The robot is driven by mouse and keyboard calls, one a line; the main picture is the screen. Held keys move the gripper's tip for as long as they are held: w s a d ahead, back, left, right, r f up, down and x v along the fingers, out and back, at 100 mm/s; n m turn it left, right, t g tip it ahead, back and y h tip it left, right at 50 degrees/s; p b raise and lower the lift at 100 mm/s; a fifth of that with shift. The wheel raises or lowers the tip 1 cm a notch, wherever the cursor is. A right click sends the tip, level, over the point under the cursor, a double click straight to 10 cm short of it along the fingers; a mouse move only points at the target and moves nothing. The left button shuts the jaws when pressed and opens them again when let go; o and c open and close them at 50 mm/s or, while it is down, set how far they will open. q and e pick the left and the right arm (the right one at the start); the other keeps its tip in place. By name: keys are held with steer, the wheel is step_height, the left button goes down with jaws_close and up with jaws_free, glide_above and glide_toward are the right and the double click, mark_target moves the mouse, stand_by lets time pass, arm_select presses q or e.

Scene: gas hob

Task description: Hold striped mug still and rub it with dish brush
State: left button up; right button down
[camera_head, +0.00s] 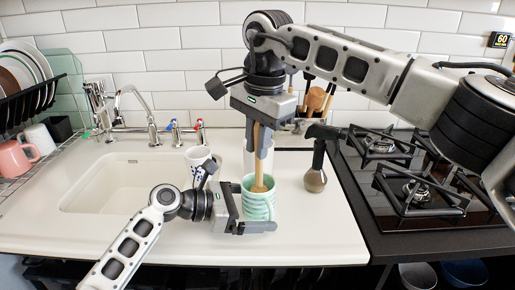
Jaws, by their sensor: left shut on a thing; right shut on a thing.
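The striped mug (259,209), pale green with bands, stands upright on the white counter near its front edge. My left gripper (257,214) comes in from the left and is shut on the mug, with one finger across its near side. The far finger is hidden. My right gripper (258,148) points down above the mug and is shut on the wooden handle of the dish brush (259,175). The brush is about upright, its lower end at the mug's mouth. The brush head is mostly hidden, so contact with the inside cannot be told.
A sink (125,183) with a tap lies left, and a patterned white cup (197,160) stands behind my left gripper. A pink mug (15,158) sits far left.

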steer(key=shift+r, duration=4.55)
